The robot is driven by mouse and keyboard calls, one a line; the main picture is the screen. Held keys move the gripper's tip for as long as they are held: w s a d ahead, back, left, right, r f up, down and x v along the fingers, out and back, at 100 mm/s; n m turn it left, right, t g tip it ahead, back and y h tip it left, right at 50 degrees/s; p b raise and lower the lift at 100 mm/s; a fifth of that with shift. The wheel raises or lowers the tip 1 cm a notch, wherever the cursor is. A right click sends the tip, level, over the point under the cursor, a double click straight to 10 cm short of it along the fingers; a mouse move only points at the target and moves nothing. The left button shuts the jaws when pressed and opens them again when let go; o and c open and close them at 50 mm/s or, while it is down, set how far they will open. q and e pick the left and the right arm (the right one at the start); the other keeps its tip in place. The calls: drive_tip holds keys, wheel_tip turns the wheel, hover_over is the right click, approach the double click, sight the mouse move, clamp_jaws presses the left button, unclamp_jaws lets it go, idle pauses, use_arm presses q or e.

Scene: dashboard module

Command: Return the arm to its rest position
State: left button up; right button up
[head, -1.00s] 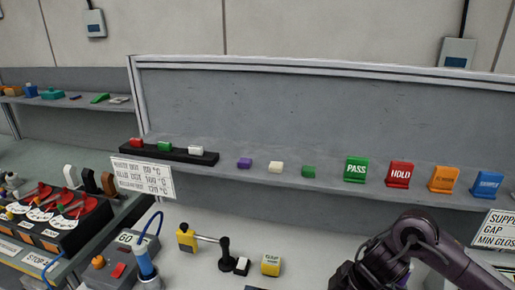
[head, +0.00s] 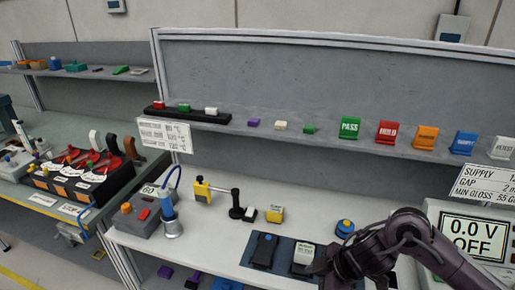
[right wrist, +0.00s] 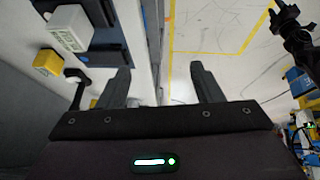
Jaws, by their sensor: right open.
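My right arm (head: 410,235) is dark purple and comes in from the right in the head view, bent over the bench. My right gripper (right wrist: 163,82) is open in the right wrist view, with nothing between its fingers. The bench's front edge and the floor show beyond them. A white block (head: 303,254) sits on a dark blue fixture (head: 256,276) next to the arm's lower end; the white block also shows in the right wrist view (right wrist: 70,28). Any contact with the arm is unclear.
A yellow gap block (head: 275,214), a black-knobbed tool (head: 236,205) and a blue button (head: 345,227) stand on the bench. A meter (head: 473,238) reading 0.0 V OFF is at right. A shelf of coloured signs (head: 349,128) runs behind.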

drive_tip(key=a+r+m+t+y, duration=0.1)
drive_tip(key=a+r+m+t, duration=0.3)
drive_tip(key=a, duration=0.5)
drive_tip(key=s+d+f+m+g+h, duration=0.25)
drive_tip(key=s+d+m, duration=0.25)
drive_tip(key=s+d, duration=0.25)
drive_tip(key=s+d+f+m+g+h, duration=0.1)
drive_tip(key=s+d+f+m+h, duration=0.35)
drive_tip(key=s+d, duration=0.3)
wheel_tip(320, 180, down, 33)
drive_tip(key=s+y+b, duration=0.1)
drive_tip(key=b, duration=0.2)
use_arm(q)
drive_tip(key=f+b, duration=0.1)
drive_tip(key=f, duration=0.1)
drive_tip(key=f+b, duration=0.1)
drive_tip(key=f, duration=0.1)
drive_tip(key=f+b, duration=0.1)
drive_tip(key=f, duration=0.1)
drive_tip(key=shift+s+a, duration=0.1)
drive_tip(key=shift+s, duration=0.25)
use_arm(e)
drive_tip(key=s+d+f+g, duration=0.1)
drive_tip(key=s+d+f, duration=0.1)
drive_tip(key=s+f, duration=0.7)
drive_tip(key=s+d+f+g, duration=0.1)
drive_tip(key=s+d+f, duration=0.1)
drive_tip(key=s+f, duration=0.8)
drive_tip(key=shift+s+f, duration=0.3)
drive_tip(key=shift+f, duration=0.45)
